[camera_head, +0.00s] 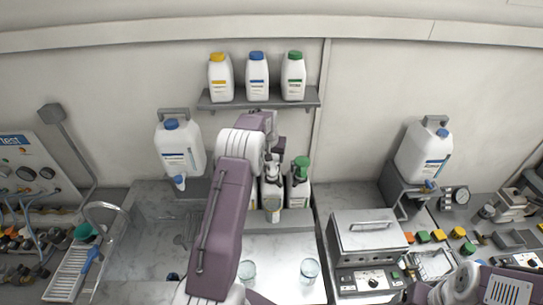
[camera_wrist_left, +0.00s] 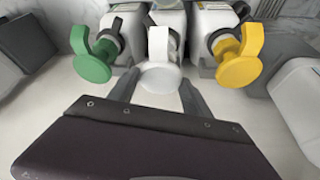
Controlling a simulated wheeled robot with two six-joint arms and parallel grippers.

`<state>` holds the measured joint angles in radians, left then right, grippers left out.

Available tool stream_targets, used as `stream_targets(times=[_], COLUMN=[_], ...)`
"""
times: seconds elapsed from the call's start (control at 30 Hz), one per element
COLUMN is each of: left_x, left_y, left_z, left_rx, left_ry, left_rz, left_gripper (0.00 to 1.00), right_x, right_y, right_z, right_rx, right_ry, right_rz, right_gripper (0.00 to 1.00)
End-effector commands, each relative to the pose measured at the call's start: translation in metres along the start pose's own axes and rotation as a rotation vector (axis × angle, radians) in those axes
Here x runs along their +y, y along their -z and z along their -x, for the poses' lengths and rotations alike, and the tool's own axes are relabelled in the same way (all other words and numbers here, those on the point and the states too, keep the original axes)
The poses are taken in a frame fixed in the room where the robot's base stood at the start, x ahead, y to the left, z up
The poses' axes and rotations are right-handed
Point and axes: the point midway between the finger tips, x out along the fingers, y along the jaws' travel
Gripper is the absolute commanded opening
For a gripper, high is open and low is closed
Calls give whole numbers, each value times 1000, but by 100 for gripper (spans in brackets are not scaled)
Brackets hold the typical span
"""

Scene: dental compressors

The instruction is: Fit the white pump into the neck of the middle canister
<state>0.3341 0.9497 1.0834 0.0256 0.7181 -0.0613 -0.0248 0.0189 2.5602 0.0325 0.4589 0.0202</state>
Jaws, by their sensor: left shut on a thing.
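The white pump (camera_wrist_left: 160,76) is between the fingers of my left gripper (camera_wrist_left: 158,92), which is shut on it. In the wrist view it lies over the middle canister, level with the green pump (camera_wrist_left: 92,68) on the left and the yellow pump (camera_wrist_left: 238,73) on the right. In the head view my left gripper (camera_head: 272,160) is above the middle canister (camera_head: 271,192). The neck is hidden, so I cannot tell whether the pump's stem is in it. The right canister (camera_head: 299,192) bears a green pump (camera_head: 302,167). My arm mostly covers the left canister.
A shelf (camera_head: 225,104) above holds three capped bottles. A white jug with a tap (camera_head: 180,150) is on the left. A metal box (camera_head: 367,237) stands on the right.

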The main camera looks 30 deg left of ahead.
Motion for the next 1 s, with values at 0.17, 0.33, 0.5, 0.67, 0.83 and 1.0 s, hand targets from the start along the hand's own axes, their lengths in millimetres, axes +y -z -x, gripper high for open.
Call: stream_targets(times=[0.17,0.33,0.5,0.67,0.83,1.0], left_x=[0,0,-1,-1,-1,-1], left_y=[0,-1,-6,-7,-7,-7], left_z=[0,-2,-10,-12,-12,-12], left_rx=[2,2,0,1,2,2], left_ry=[0,0,0,0,0,0], left_rz=[0,0,0,-1,-1,-1], left_gripper=[0,0,0,0,68,82], right_x=[0,0,0,0,0,0], right_y=[0,0,-1,-1,-1,-1], right_z=[0,-2,-10,-12,-11,-11], right_rx=[0,0,0,0,0,0], right_ry=[0,0,0,0,0,0], right_rz=[0,0,0,0,0,0], right_gripper=[82,82,82,82,82,82])
